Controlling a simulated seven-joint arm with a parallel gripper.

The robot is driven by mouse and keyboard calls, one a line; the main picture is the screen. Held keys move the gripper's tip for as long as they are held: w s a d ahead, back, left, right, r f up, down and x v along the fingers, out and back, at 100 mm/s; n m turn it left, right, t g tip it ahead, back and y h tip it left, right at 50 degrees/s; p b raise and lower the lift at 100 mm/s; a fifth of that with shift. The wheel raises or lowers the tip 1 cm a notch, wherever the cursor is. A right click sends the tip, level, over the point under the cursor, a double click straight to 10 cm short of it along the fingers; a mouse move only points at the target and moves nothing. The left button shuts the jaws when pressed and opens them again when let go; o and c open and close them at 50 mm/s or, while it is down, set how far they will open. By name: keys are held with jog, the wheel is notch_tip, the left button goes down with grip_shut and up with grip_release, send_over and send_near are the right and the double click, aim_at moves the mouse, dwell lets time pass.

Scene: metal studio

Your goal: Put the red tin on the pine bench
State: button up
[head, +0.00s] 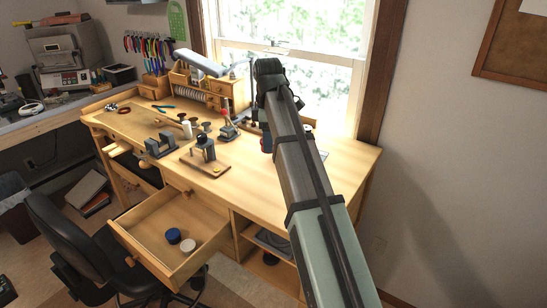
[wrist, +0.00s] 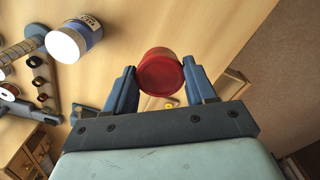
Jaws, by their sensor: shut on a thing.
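The red tin (wrist: 160,73) is a short round can, held between the two blue fingers of my gripper (wrist: 159,76) in the wrist view. The fingers press on its left and right sides. The pine bench (head: 335,165) stands under the window in the head view, and its pale wooden top fills much of the wrist view behind the tin. In the head view my arm reaches over the right part of the bench and mostly hides the gripper and tin. I cannot tell whether the tin touches the bench top.
A white and blue jar (wrist: 72,40) is left of the tin in the wrist view. A vise (head: 160,146), a dark device on a board (head: 204,158) and small tools occupy the bench's left and middle. An open drawer (head: 152,218) juts out in front. The right end looks mostly clear.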

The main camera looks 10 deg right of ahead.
jog(key=shift+s+d, duration=0.1)
jog(key=shift+d, duration=0.25)
jog(key=shift+f, duration=4.95)
jog(key=shift+f, duration=0.15)
jog(key=o, duration=1)
jog(key=shift+o, duration=0.2)
notch_tip(320, 180, up, 12)
jog(key=shift+r, duration=0.2)
